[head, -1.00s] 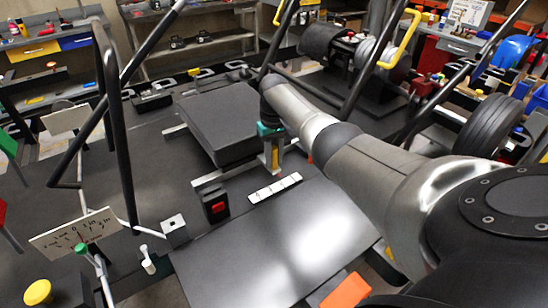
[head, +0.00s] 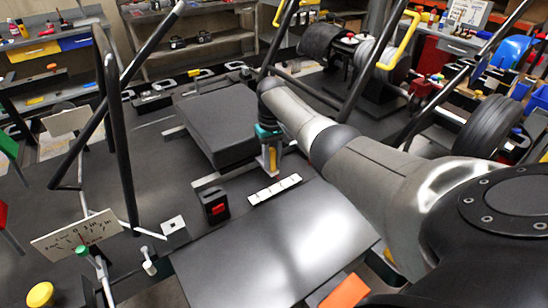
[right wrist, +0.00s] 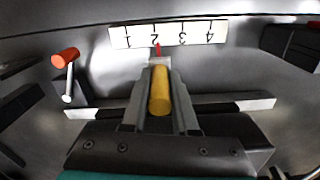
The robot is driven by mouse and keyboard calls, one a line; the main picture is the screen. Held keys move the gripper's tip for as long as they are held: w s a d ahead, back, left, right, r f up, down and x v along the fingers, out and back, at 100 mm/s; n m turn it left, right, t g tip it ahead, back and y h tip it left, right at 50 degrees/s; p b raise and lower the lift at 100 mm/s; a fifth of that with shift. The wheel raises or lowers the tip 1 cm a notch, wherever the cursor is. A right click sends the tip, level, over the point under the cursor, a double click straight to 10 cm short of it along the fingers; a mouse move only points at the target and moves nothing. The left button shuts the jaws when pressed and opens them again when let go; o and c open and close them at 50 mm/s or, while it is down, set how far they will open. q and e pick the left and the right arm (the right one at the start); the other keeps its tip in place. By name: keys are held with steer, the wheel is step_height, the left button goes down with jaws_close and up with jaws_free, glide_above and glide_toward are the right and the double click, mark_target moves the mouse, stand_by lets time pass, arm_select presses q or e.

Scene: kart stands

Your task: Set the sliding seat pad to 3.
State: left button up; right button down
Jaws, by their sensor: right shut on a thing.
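The dark seat pad (head: 215,122) sits on rails in the middle of the head view. A white scale strip (head: 274,190) lies in front of it. In the right wrist view the strip (right wrist: 168,34) reads 1 to 4, and a red pointer (right wrist: 158,49) stands at about 2. My right gripper (head: 268,152) is at the pad's front right edge. The right wrist view shows its fingers (right wrist: 160,85) shut around a yellow handle (right wrist: 160,93) below the pointer. My left gripper is out of view.
A black box with a red switch (head: 216,207) stands left of the strip. Dark frame tubes (head: 122,150) rise at the left. A smooth dark panel (head: 280,245) lies in front. A red-knobbed lever (right wrist: 66,60) stands left in the right wrist view.

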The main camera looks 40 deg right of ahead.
steer(key=a+p, duration=0.2)
steer(key=a, duration=0.1)
steer(key=shift+w+r, duration=0.15)
steer(key=shift+w, duration=0.05)
steer(key=shift+a+p, duration=0.3)
steer(key=c, duration=0.7)
jaws_free()
step_height(320, 180, up, 15)
steer(key=p, duration=0.3)
